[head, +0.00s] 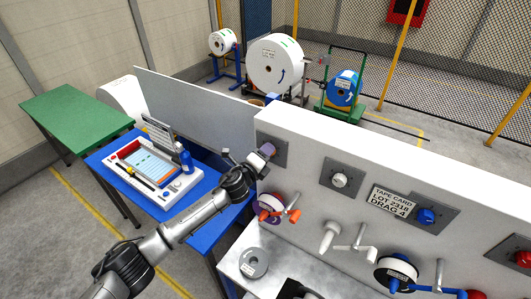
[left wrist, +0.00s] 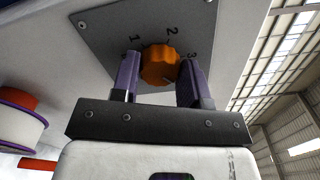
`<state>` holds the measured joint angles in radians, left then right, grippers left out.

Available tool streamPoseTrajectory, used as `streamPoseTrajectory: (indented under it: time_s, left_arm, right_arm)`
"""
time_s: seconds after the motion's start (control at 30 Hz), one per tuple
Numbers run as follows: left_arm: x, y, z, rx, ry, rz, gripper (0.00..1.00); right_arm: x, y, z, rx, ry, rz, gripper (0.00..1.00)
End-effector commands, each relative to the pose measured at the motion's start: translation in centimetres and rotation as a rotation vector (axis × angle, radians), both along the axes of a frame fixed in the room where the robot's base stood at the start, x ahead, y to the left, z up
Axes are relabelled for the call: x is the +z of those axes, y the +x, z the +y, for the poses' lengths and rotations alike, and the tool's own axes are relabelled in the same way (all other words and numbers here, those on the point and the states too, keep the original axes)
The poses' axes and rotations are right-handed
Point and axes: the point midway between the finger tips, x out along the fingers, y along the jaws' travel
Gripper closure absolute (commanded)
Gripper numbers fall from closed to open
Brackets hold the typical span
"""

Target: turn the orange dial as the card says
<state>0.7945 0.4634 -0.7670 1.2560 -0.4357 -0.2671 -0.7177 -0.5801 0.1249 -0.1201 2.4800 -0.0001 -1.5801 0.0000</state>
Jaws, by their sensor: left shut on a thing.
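The orange dial (left wrist: 160,63) sits on a grey plate (left wrist: 208,18) with the numbers 1, 2 and 3 visible around it; I cannot tell which number it points to. My left gripper (left wrist: 158,72) has its purple fingers on either side of the dial, shut on it. In the head view my left gripper (head: 262,154) reaches the plate (head: 281,152) at the panel's left end and hides the dial. My right gripper is not seen.
The white panel (head: 330,142) also carries a white knob (head: 339,180), a blue knob (head: 426,216), a red knob (head: 523,258) and several reels with cranks below. A blue table (head: 140,193) with a tray stands left, and a green table (head: 75,110) behind it.

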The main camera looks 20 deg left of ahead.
Motion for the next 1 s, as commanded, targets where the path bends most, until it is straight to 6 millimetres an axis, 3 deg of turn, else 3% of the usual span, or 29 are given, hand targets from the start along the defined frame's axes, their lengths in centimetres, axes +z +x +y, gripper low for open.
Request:
streamPoseTrajectory:
  time_s: [0.3,0.87,0.9,1.0]
  left_arm:
    - [0.01,0.0,0.04,0.0,0.115,-0.025,0.83]
    - [-0.05,0.0,0.03,0.001,0.142,-0.03,0.83]
    - [-0.05,0.0,0.03,0.001,0.141,-0.029,0.58]
    - [-0.04,0.0,0.03,0.001,0.141,-0.029,0.48]
  right_arm:
    - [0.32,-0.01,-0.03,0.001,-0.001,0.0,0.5]
    - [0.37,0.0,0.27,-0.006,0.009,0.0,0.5]
    - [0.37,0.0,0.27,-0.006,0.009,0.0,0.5]
    - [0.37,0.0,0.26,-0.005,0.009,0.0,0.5]
